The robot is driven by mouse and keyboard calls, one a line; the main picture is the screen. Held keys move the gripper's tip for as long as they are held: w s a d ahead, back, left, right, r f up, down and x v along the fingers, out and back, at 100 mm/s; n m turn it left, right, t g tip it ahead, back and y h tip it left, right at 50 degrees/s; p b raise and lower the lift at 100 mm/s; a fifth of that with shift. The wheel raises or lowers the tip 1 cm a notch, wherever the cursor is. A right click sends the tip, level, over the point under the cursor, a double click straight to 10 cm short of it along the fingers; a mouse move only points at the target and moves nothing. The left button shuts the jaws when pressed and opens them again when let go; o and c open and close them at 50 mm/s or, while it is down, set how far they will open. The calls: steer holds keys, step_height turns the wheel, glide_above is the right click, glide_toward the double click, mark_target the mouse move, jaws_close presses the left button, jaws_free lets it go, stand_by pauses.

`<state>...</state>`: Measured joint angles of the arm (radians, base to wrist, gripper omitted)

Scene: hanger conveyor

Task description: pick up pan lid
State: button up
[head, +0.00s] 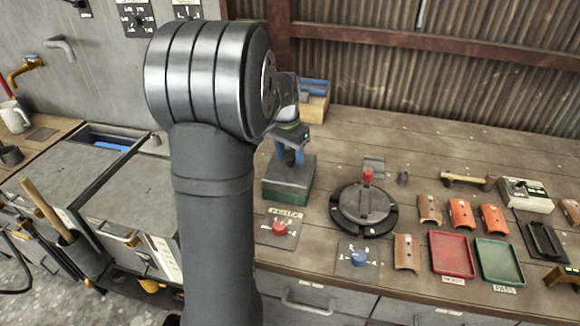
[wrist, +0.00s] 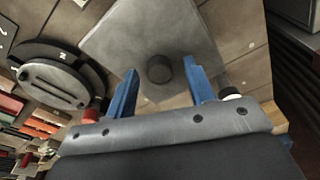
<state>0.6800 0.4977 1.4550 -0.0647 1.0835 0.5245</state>
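The pan lid looks to be the flat grey square plate (head: 296,168) on top of a green box-like pan (head: 286,191) on the workbench. In the wrist view the grey plate (wrist: 118,38) fills the middle, with a dark round knob (wrist: 159,69) at its centre. My gripper (head: 290,158) points down over the plate in the head view. Its blue fingers (wrist: 160,70) stand apart in the wrist view, one on each side of the knob, with visible gaps. The gripper is open and holds nothing. I cannot tell the exact height of the fingertips above the plate.
A dark round turntable (head: 348,213) with a red-topped post (head: 368,176) stands to the right. A red button panel (head: 281,226) lies in front of the pan. A blue and wooden block (head: 313,104) is behind. Trays, including a red one (head: 452,256), lie further right.

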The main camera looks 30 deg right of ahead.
jaws_close()
steer(key=shift+r, duration=0.1)
